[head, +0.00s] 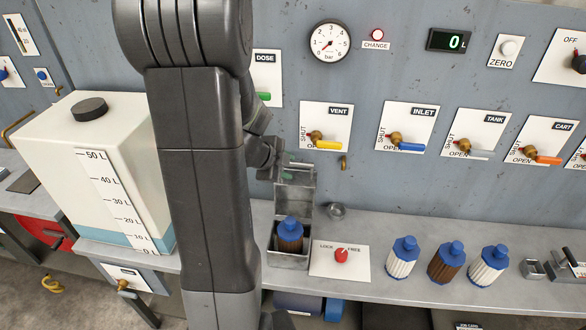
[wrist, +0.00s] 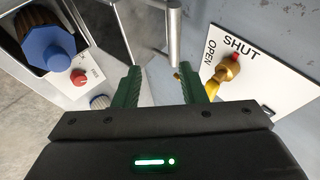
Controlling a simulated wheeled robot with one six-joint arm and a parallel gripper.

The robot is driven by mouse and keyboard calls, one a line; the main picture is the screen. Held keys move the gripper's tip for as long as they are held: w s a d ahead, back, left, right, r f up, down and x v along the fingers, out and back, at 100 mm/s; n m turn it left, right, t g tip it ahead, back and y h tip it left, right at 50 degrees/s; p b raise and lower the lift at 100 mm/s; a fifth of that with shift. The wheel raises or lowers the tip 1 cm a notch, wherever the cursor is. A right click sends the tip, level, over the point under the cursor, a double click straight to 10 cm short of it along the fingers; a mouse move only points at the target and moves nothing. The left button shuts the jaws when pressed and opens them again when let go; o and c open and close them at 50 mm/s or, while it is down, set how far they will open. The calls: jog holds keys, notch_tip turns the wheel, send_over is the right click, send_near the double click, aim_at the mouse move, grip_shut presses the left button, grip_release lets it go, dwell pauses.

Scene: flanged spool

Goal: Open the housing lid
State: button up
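The metal housing (head: 288,262) stands on the bench with its lid (head: 294,197) raised upright at the back. A brown filter cartridge with a blue cap (head: 289,234) sits inside the housing. The blue cap (wrist: 48,48) also shows at upper left in the wrist view. My gripper (head: 289,160) is at the top edge of the lid, partly hidden by my arm. In the wrist view its green fingers (wrist: 169,82) are apart. A silver bar (wrist: 173,38) shows beyond the gap between them; I cannot tell whether they touch it.
A red LOCK/FREE knob (head: 341,255) is on a plate right of the housing. Several spare cartridges (head: 446,262) stand farther right. The VENT valve (head: 322,140) is on the wall close to my gripper. A white tank (head: 110,190) stands at left.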

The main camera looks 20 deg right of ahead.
jog(key=v, duration=0.8)
jog(key=shift+a+r, duration=0.1)
jog(key=shift+c, duration=0.2)
